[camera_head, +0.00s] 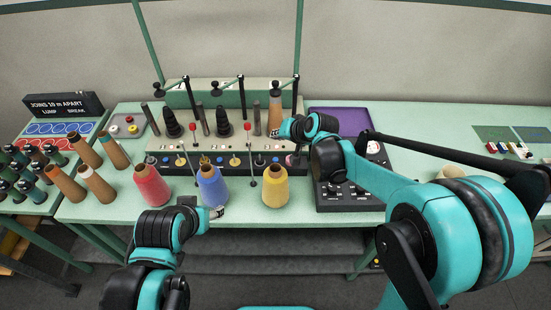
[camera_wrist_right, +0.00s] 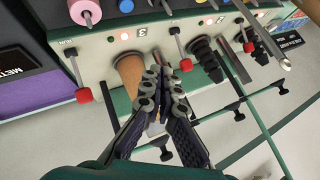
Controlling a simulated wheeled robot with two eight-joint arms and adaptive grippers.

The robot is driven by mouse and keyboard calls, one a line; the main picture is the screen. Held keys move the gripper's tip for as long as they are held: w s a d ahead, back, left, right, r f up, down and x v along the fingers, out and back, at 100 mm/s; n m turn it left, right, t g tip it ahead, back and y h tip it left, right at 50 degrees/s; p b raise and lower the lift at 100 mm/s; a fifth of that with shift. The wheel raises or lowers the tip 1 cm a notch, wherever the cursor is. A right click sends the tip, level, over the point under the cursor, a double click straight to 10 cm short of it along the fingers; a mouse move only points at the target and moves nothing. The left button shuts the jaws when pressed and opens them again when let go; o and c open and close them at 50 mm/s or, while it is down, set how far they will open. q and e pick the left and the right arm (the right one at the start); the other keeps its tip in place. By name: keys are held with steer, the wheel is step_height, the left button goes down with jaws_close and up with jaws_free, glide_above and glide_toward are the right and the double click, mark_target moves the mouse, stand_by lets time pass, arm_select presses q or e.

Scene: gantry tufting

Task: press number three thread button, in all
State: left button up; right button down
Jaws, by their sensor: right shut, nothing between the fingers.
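The machine's front panel (camera_head: 228,163) runs along the back of the table. In the right wrist view, a white plate marked 3 (camera_wrist_right: 139,30) sits beside small pale and red round lights or buttons (camera_wrist_right: 124,37). My right gripper (camera_head: 274,133) is shut and empty in front of a brown cone (camera_head: 274,112) at the machine's right end. The wrist view shows its closed tips (camera_wrist_right: 165,75) beside that cone (camera_wrist_right: 130,75), apart from the plate. My left gripper (camera_head: 217,212) is low near the blue cone; its jaws are too small to read.
Red, blue (camera_head: 212,187) and yellow (camera_head: 274,187) thread cones stand before the machine. Levers with red balls (camera_wrist_right: 186,65) and thin rods stand close around my right gripper. A black control box (camera_head: 345,195) and purple tray (camera_head: 340,121) lie to the right.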

mark_target(277, 161)
step_height(277, 161, down, 9)
steer(key=b, duration=0.6)
steer(key=shift+r+b, duration=0.1)
steer(key=shift+b, duration=0.3)
stand_by(1.0)
steer(key=shift+f+b, duration=0.35)
steer(key=shift+f, duration=0.05)
steer(key=shift+f+b, duration=0.3)
steer(key=shift+f, duration=0.1)
stand_by(0.5)
steer(key=shift+r, duration=0.1)
steer(key=shift+r+p, duration=0.65)
steer(key=shift+r, duration=0.1)
